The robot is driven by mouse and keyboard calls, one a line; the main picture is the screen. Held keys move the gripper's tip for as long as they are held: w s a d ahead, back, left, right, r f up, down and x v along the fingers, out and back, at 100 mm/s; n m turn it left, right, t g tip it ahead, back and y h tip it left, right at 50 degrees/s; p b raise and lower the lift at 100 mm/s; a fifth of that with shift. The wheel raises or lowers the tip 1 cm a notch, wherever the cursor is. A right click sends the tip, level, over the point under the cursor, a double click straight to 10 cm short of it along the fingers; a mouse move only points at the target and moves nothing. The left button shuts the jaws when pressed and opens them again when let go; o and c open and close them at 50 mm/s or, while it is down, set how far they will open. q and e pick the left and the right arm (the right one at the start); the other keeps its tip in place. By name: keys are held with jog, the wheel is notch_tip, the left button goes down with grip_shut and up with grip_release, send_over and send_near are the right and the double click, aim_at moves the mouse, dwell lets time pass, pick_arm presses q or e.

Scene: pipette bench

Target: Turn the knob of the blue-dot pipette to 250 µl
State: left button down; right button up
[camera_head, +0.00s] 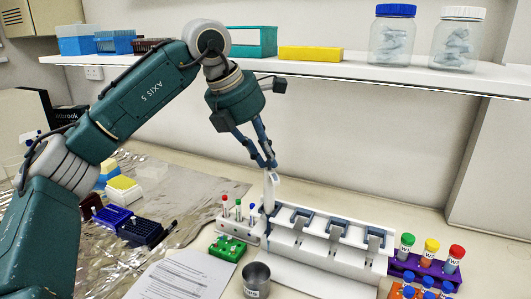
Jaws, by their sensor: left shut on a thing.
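A white pipette (270,190) stands roughly upright at the left end of a white stand (330,272) with several bays. My left gripper (265,163) comes down from above and is shut on the top of this pipette. The knob is hidden between the fingers, and the volume reading and any blue dot on this pipette are too small to make out. My right gripper is not in view.
Thin sticks with red, green and blue tops stand in a small rack (230,226) left of the stand. In front are a green block (228,248), a metal cup (256,279) and a paper sheet (182,278). A purple rack (425,270) with capped tubes is at right. A shelf (350,71) runs above.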

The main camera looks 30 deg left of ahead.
pick_arm(q)
jog(key=shift+r+m+p, duration=0.15)
jog(key=shift+m+p, duration=0.15)
jog(key=shift+p, duration=0.1)
jog(key=shift+w+a+m+g+h+p, duration=0.1)
jog(key=shift+m+g+h+p, duration=0.3)
jog(key=shift+m+p, duration=0.45)
jog(key=c, duration=1.9)
grip_release()
jog(key=shift+o, duration=0.2)
jog(key=p+v, duration=0.4)
jog(key=v, duration=0.2)
jog(key=shift+r+p, duration=0.3)
jog(key=shift+r, duration=0.05)
jog(key=shift+f, duration=0.1)
